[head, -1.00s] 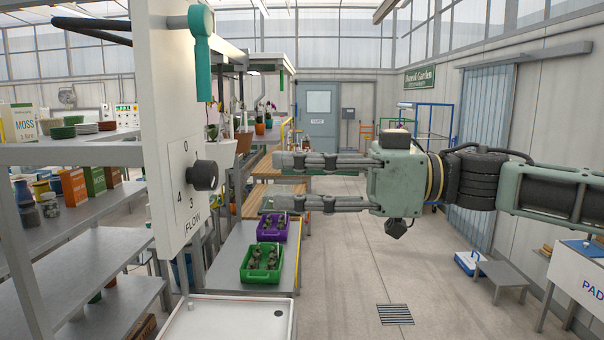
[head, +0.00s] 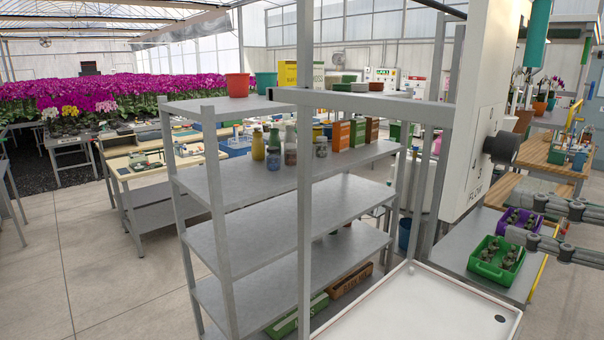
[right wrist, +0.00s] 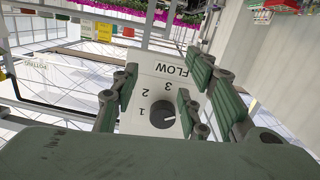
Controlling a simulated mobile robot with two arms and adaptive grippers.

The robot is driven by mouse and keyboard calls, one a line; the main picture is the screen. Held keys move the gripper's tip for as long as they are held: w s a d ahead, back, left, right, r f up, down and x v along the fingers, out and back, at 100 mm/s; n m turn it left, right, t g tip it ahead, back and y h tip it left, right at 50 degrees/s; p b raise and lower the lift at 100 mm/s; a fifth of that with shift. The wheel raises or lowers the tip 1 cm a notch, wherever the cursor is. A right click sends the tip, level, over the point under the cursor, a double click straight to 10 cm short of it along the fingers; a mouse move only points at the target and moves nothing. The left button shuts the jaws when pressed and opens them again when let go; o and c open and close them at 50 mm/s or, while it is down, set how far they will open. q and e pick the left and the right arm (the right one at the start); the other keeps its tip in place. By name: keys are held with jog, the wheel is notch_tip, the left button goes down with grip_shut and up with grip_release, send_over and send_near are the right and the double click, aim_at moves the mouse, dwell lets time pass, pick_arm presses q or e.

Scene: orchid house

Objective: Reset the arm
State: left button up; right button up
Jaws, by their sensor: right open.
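My right gripper (head: 556,227) shows at the right edge of the head view, cut off by the frame. Its two fingers are apart and nothing is between them. In the right wrist view the open green fingers frame a white panel (right wrist: 150,95) with a black flow knob (right wrist: 162,115), numbers and the word FLOW. In the head view the knob (head: 500,147) sticks out of the same panel (head: 472,185), with the gripper to the right of it and lower in the picture. No contact with the knob shows. My left gripper is out of view.
A metal shelf (head: 250,205) with pots, jars and boxes stands left of the panel. A white tray (head: 420,305) lies below the panel. A green crate (head: 492,262) and a purple crate (head: 515,222) sit on a bench behind the fingers. Open floor lies left.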

jog(key=w+a+f+h, duration=0.1)
jog(key=w+a+f, duration=0.3)
jog(key=f, duration=0.4)
jog(key=w+a+f, duration=0.4)
jog(key=f, duration=0.4)
jog(key=s+a+f+m+h, duration=0.1)
jog(key=a+f+h, duration=0.15)
jog(key=f, duration=0.55)
jog(key=s+a+f+m+h, duration=0.1)
jog(key=a+f+h, duration=0.15)
jog(key=f, duration=0.55)
jog(key=s+d+f+m+g+h, duration=0.1)
jog(key=s+f+m+g+h, duration=0.6)
jog(key=s+f, duration=1.35)
jog(key=s+f+n+g+y+b, duration=0.1)
jog(key=s+f+g+b, duration=0.15)
jog(key=f, duration=1.25)
jog(key=s+f+n+g+y+b, duration=0.15)
jog(key=f+b, duration=0.25)
jog(key=f, duration=1.2)
jog(key=s+d+f+b, duration=0.1)
jog(key=s+f+b, duration=0.2)
jog(key=s+f, duration=0.5)
jog(key=s+d+f+g+b, duration=0.1)
jog(key=s+d+f+b, duration=0.1)
jog(key=s+f, duration=0.7)
notch_tip(320, 180, down, 6)
jog(key=shift+s+d+f+b, duration=0.15)
jog(key=shift+s+d+b, duration=0.05)
jog(key=shift+b, duration=0.3)
